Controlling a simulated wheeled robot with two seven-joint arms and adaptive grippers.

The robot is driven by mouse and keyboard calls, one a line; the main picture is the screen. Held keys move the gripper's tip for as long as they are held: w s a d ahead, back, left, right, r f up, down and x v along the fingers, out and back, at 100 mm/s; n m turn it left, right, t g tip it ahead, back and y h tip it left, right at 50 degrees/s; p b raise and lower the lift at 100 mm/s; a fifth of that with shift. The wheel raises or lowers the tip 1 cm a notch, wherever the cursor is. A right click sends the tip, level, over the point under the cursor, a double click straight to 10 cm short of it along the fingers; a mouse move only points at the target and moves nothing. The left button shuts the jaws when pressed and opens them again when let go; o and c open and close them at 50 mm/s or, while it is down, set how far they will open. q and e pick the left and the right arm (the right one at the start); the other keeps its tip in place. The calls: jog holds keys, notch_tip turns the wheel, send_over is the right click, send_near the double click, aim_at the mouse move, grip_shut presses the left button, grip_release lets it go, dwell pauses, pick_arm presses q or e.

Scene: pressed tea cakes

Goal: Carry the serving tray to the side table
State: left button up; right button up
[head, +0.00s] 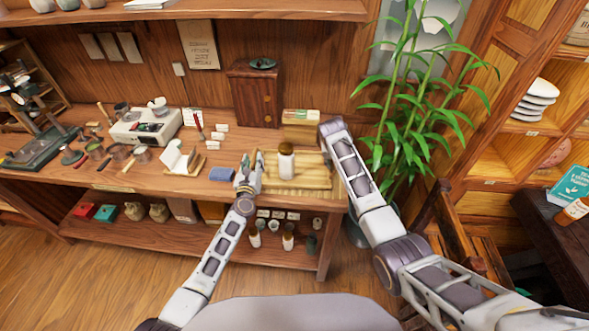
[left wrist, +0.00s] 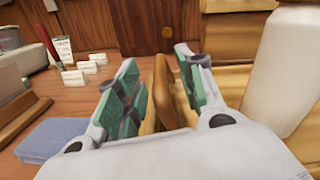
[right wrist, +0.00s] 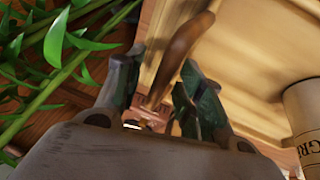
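The pale wooden serving tray (head: 308,183) lies on the workbench with a white jar with a brown top (head: 286,163) on it. My left gripper (head: 250,165) is at its left end; in the left wrist view its fingers (left wrist: 160,88) stand apart on either side of a brown handle (left wrist: 160,75). In the right wrist view my right gripper's fingers (right wrist: 157,90) stand apart with another curved brown handle (right wrist: 182,48) between them. In the head view my right arm hides that gripper. A dark table (head: 545,235) at the right edge may be the side table.
A teal box (head: 572,186) and an orange bottle (head: 573,211) are on the dark table. A bamboo plant (head: 410,120) and a wooden chair (head: 465,235) stand between it and the workbench (head: 200,183). A blue block (head: 222,174) lies left of the tray.

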pick_arm(q)
grip_shut()
pick_arm(e)
grip_shut()
pick_arm(q)
jog(key=shift+r, duration=0.25)
pick_arm(e)
jog(key=shift+r, duration=0.25)
